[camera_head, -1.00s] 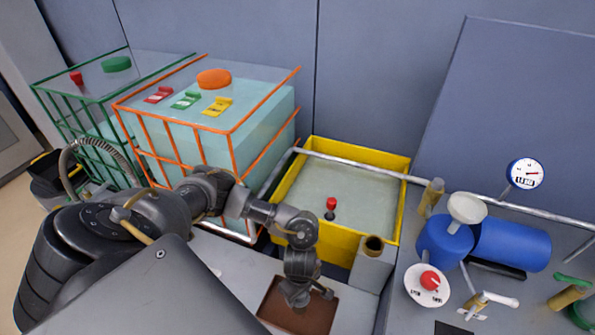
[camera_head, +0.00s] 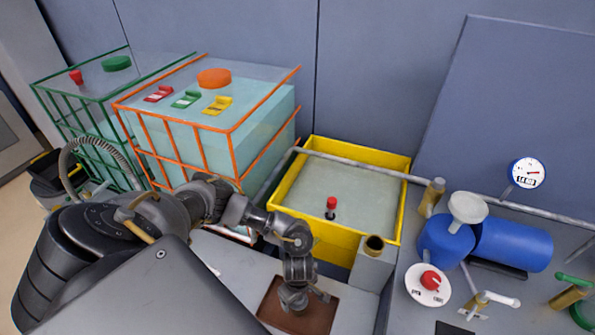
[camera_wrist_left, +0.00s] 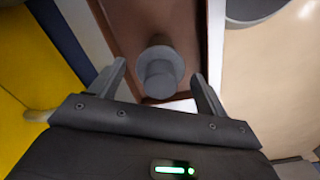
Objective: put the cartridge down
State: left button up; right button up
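The cartridge (camera_wrist_left: 158,70), a grey cylinder with a wider round flange, shows in the left wrist view between the fingers of my left gripper (camera_wrist_left: 161,72). The fingers are spread, with a visible gap on each side of it. Below it is the brown tray (camera_wrist_left: 142,20). In the head view my left gripper (camera_head: 303,292) is low over the brown tray (camera_head: 326,319), pointing down. There the gripper hides most of the cartridge. Whether the cartridge fully rests on the tray floor is hard to tell. My right gripper is not in view.
A yellow-walled basin (camera_head: 402,200) stands behind the tray, with a grey block with a round socket (camera_head: 374,246) beside it. An orange-framed tank (camera_head: 205,165) is at the left. A blue tank (camera_head: 512,245) and a red-knobbed dial (camera_head: 430,281) are at the right.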

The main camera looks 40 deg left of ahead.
pick_arm(q)
jog(key=shift+r, duration=0.5)
notch_tip(320, 180, up, 11)
jog(key=p, duration=0.1)
jog(key=shift+r, duration=0.15)
dwell(0.5)
